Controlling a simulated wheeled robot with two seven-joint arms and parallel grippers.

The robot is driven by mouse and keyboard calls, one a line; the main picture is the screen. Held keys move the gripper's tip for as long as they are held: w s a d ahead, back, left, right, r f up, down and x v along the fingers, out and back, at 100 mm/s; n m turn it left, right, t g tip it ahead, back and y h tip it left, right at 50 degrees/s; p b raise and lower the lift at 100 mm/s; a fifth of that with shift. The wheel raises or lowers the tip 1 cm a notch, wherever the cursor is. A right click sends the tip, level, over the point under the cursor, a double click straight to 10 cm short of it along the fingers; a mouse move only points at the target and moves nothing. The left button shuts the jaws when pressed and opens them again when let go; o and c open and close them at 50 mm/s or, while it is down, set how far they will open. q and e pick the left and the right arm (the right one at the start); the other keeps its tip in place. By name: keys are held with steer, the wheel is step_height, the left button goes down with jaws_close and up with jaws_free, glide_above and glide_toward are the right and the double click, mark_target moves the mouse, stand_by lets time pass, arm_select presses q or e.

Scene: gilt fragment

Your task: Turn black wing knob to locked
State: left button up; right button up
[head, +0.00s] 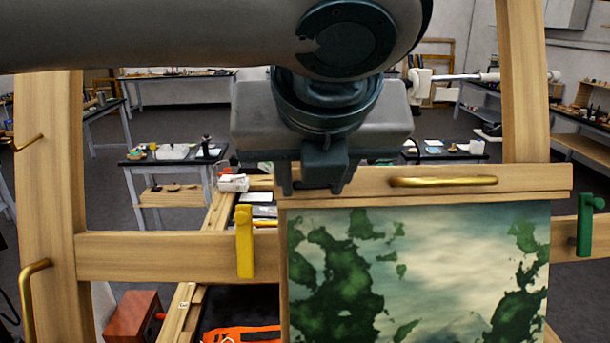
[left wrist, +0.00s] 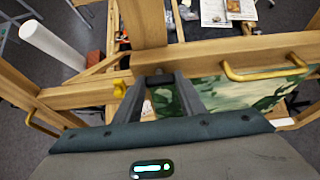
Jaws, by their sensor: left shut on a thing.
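My left gripper (head: 313,188) is at the top wooden bar of the easel, over the upper edge of the painting (head: 420,265). In the left wrist view its fingers (left wrist: 161,82) are close together at the bar, shut on a small dark piece, the black wing knob (left wrist: 159,73). The knob is mostly hidden between the fingers, and the gripper covers it in the head view. I cannot tell which way its wings point. My right gripper is not in view.
A yellow knob (head: 245,241) and a green knob (head: 586,224) sit on the lower crossbar on either side of the painting. A brass handle (head: 443,181) is on the top bar to the right. Wooden uprights (head: 48,200) flank the easel. Worktables stand behind.

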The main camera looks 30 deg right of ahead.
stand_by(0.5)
arm_select(q)
steer(key=o, duration=1)
steer(key=shift+o, duration=0.2)
steer(key=shift+s, duration=0.1)
steer(key=b+v, duration=0.5)
steer(key=v, duration=1.2)
steer(key=shift+r+b, duration=0.15)
steer(key=shift+b, duration=0.15)
